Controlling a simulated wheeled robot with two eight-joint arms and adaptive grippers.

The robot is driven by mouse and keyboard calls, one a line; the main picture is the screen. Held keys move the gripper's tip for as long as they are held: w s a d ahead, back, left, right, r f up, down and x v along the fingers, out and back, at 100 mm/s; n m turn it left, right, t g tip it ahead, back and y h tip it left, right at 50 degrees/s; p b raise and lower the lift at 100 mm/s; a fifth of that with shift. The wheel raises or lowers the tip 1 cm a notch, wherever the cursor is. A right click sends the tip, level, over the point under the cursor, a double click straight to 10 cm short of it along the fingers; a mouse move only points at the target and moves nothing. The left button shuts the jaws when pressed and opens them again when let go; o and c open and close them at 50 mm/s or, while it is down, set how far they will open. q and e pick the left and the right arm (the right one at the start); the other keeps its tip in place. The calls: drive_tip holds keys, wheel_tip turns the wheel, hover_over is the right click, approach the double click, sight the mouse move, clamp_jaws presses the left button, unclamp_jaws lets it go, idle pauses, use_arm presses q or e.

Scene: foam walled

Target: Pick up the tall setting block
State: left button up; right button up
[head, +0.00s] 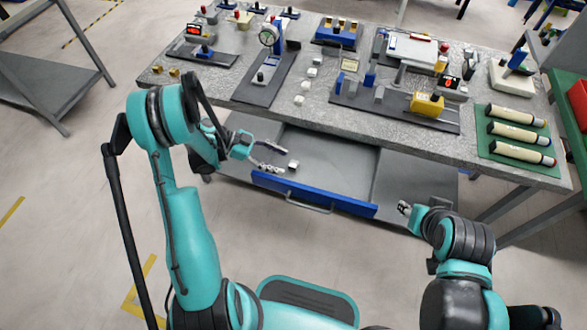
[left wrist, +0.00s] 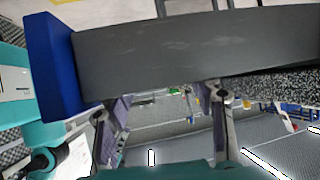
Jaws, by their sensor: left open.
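A small pale block (head: 293,164) stands in the open drawer, near its left side; I take it for the tall setting block, though it is too small here to judge its height. My left gripper (head: 282,160) is open over the drawer's left part, its fingertips just left of the block. No gap between fingers and block can be made out. In the left wrist view the two fingers (left wrist: 166,125) are spread apart, and I cannot make out the block there. My right gripper (head: 404,208) is right of the drawer, away from the block; its fingers are too small to read.
The drawer (head: 335,157) is pulled out, with a blue front (head: 315,195) and low walls. A grey panel (left wrist: 190,50) with a blue end fills the top of the left wrist view. Several small white blocks (head: 311,72) and fixtures crowd the grey tabletop (head: 225,83) above.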

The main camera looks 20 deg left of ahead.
sight(291, 165)
use_arm(q)
drive_tip(key=b+x, duration=0.1)
drive_tip(key=x, duration=0.4)
drive_tip(key=shift+d+b, duration=0.15)
drive_tip(key=shift+b, duration=0.2)
clamp_jaws()
